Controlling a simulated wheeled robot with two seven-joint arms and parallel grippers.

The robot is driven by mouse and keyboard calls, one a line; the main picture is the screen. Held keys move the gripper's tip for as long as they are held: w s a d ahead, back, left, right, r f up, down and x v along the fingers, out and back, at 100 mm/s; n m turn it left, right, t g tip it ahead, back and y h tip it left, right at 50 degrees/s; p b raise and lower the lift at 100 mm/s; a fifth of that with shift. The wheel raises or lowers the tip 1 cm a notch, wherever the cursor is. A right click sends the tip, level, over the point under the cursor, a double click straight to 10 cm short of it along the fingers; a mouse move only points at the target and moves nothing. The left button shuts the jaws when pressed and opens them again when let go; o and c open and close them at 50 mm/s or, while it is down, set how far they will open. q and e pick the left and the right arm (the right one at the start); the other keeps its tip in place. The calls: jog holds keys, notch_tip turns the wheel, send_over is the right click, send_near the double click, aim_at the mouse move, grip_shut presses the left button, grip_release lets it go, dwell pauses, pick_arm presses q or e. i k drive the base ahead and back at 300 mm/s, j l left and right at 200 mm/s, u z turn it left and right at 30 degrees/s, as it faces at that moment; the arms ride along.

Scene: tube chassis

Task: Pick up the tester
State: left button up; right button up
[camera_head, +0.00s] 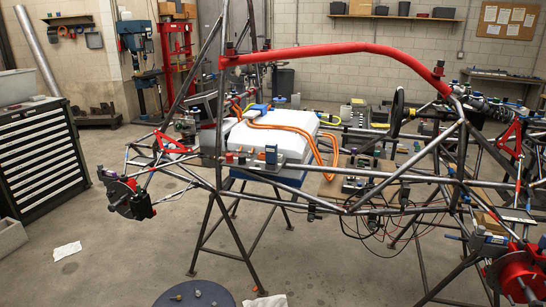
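No object is clearly recognisable as the tester at this size. A small upright grey-and-blue device (271,155) stands on the near rail of the tube chassis (370,174), in front of a white battery-like box (272,137). I cannot tell whether this device is the tester. Small red and dark parts (236,158) sit beside it on its left. Neither of my grippers shows in the head view.
Orange cables (298,130) loop over the white box. A red bar (335,49) spans the chassis top. Trestle legs (207,235) stand below. A dark drawer cabinet (40,158) is at left. A round dark top (194,294) is at the bottom. Floor at lower left is mostly clear.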

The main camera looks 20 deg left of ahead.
aim_at(271, 148)
jog(key=i+u, duration=0.2)
jog(key=u, duration=0.45)
jog(key=i+l+u, duration=0.5)
jog(key=l, duration=0.3)
jog(key=i+l, duration=0.7)
jog(key=l, duration=0.15)
jog(key=u, duration=0.05)
